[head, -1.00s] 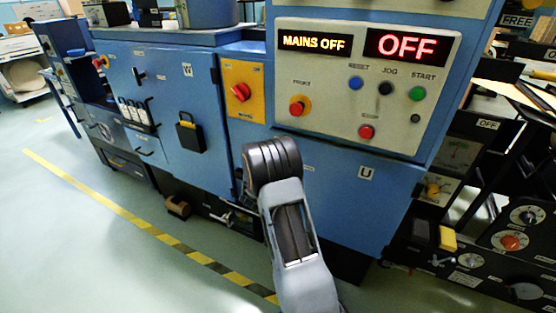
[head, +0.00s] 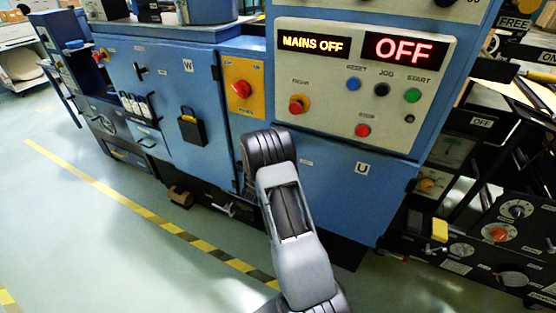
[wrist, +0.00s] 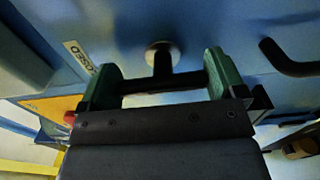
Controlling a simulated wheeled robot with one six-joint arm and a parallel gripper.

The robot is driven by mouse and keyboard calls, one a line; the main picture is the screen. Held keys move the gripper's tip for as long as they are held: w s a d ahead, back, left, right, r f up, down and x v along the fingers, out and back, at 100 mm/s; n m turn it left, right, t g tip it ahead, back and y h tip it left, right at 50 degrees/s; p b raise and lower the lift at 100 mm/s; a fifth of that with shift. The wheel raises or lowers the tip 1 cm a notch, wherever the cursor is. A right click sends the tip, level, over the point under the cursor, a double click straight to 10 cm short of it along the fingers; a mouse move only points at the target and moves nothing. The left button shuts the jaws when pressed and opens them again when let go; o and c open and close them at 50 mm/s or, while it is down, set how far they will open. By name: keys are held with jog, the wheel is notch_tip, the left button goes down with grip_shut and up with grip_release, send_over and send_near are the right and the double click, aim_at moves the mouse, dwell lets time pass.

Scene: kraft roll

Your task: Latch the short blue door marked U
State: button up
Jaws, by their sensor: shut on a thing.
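The short blue door marked U (head: 345,195) is below the control panel in the head view, and it looks flush with the frame. My arm reaches to its left side and hides my gripper and the latch there. In the wrist view my gripper (wrist: 160,74) has its green fingers at both ends of a black latch handle (wrist: 162,64) and is shut on it. The handle's stem meets a round metal boss on the blue surface.
Another black handle (wrist: 290,62) sticks out at the right in the wrist view. In the head view the door marked W (head: 170,100), with a black padlock-like box (head: 192,130), is at the left. Floor with a yellow-black stripe (head: 165,224) is open in front.

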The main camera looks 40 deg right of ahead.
dwell(0.3)
jog(key=o, duration=0.6)
jog(key=shift+o, duration=0.2)
jog(key=shift+a, duration=0.1)
jog(key=v, duration=1.3)
jog(key=shift+s+a, duration=0.2)
jog(key=shift+a, duration=0.05)
